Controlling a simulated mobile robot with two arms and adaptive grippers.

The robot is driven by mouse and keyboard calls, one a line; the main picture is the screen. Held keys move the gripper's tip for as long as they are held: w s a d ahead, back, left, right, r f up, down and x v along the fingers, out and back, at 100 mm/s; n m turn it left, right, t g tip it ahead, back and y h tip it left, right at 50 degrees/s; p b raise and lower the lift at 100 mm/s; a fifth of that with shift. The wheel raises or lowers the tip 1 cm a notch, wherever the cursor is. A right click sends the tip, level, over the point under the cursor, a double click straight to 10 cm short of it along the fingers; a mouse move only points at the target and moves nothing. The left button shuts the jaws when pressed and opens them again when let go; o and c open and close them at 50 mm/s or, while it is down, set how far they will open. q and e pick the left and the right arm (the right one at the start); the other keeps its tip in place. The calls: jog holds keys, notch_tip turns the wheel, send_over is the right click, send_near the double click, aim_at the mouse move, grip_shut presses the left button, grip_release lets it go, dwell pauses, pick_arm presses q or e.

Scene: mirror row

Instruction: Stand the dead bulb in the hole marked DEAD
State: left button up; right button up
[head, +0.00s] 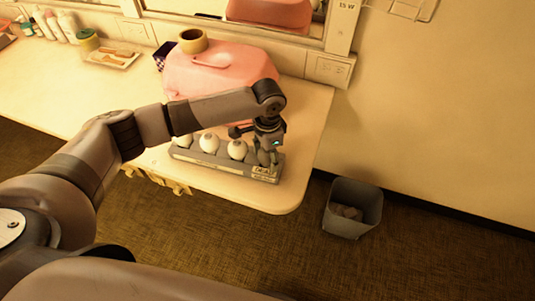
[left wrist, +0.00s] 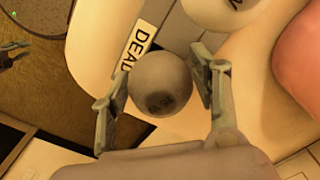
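The dead bulb (left wrist: 160,85), a grey-white globe with a dark smudge, sits between the fingers of my left gripper (left wrist: 165,80). In the head view my left gripper (head: 268,151) points down over the right end of a grey bulb rack (head: 208,163). The DEAD label (left wrist: 138,48) is right beside the bulb in the left wrist view and partly covered by it. The hole under the bulb is hidden, so I cannot tell how far the bulb is seated.
Several white bulbs, one nearest the gripper (head: 237,149), stand in the rack. The table's rounded corner (head: 290,205) is close by. A grey bin (head: 352,210) stands on the floor.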

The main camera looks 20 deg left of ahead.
pick_arm(q)
jog(key=shift+o, duration=1.1)
notch_tip(320, 180, up, 12)
jog(key=shift+r+b, duration=0.1)
jog(key=shift+b, duration=0.3)
dwell(1.1)
